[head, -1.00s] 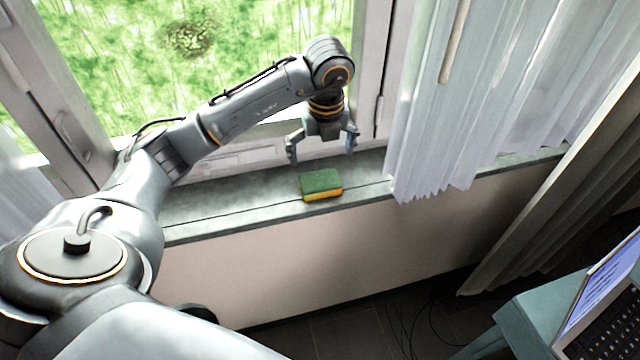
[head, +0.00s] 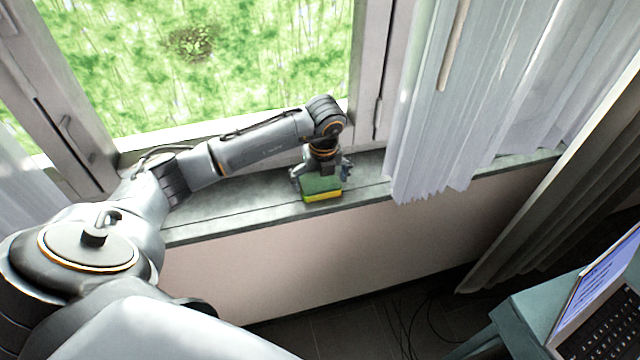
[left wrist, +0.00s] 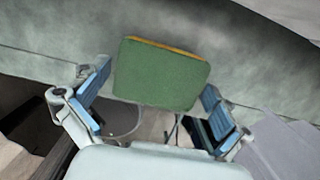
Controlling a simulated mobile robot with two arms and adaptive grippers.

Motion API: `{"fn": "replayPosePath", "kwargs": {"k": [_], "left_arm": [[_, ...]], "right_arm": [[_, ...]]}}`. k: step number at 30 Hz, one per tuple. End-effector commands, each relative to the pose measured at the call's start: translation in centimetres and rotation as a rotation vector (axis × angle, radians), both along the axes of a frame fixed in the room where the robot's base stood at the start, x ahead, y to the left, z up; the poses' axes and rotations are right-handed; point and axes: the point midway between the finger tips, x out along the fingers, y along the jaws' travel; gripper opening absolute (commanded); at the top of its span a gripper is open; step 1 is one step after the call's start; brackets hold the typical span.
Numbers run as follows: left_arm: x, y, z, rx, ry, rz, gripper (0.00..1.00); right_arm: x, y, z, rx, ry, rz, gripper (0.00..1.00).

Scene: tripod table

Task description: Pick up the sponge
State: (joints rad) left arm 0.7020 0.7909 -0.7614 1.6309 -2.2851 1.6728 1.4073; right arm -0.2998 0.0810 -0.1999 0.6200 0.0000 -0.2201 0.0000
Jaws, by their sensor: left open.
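The sponge (head: 322,190), green on top with a yellow layer below, lies on the grey window sill in the head view. My left gripper (head: 322,175) is right over it, pointing down, and hides part of its top. In the left wrist view the sponge (left wrist: 162,74) sits beyond and between the two blue-padded fingers (left wrist: 152,108). The fingers are open, with a gap on each side of the sponge. My right gripper is not in view.
The window sill (head: 240,205) is narrow, with a front edge dropping to a wall. The window frame (head: 378,80) stands behind it. A pale curtain (head: 440,130) hangs close on the right. A table with a laptop (head: 600,300) is at the lower right.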

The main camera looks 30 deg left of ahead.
Motion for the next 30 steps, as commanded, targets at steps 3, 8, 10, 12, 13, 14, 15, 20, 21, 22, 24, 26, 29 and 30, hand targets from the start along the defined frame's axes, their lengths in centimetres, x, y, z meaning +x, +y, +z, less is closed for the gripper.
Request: {"fn": "replayPosePath", "kwargs": {"k": [3, 8, 10, 12, 13, 14, 15, 20, 21, 22, 24, 26, 29, 30], "left_arm": [[0.0, 0.0, 0.0, 0.0, 0.0, 0.0, 0.94], [0.0, 0.0, 0.0, -0.001, 0.001, 0.0, 0.78], [0.0, 0.0, 0.0, -0.001, 0.001, 0.0, 0.78], [0.0, 0.0, 0.0, -0.001, 0.001, 0.0, 0.78], [0.0, 0.0, 0.0, -0.001, 0.001, 0.0, 0.78], [0.0, 0.0, 0.0, -0.001, 0.001, 0.0, 0.78], [0.0, 0.0, 0.0, -0.001, 0.001, 0.0, 0.78], [0.0, 0.0, 0.2, -0.001, 0.001, 0.0, 0.78], [0.0, 0.0, 0.4, -0.002, 0.0, 0.001, 0.78], [0.0, 0.0, 0.6, -0.002, -0.001, 0.001, 0.78], [0.1, 0.0, 1.3, -0.001, -0.003, 0.001, 0.78], [0.1, 0.0, 2.1, -0.001, -0.004, 0.0, 0.78], [-0.6, -0.2, 3.8, 0.0, -0.003, -0.002, 0.78], [-1.2, -0.5, 4.6, 0.0, -0.003, -0.002, 0.78]], "right_arm": [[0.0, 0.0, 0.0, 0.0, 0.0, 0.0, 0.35], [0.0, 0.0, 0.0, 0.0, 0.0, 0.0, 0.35], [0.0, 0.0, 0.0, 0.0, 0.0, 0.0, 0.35], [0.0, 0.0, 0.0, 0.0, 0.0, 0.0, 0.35], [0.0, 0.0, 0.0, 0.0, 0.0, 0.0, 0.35], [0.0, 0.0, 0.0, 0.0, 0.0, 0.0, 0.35], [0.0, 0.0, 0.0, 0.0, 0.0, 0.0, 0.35], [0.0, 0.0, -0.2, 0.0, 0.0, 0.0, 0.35], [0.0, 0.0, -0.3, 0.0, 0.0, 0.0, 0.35], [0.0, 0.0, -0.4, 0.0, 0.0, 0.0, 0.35], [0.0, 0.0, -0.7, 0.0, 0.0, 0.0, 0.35], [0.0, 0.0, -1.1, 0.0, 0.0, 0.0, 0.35], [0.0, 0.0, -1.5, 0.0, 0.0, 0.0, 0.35], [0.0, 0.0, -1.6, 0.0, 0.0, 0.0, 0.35]]}}
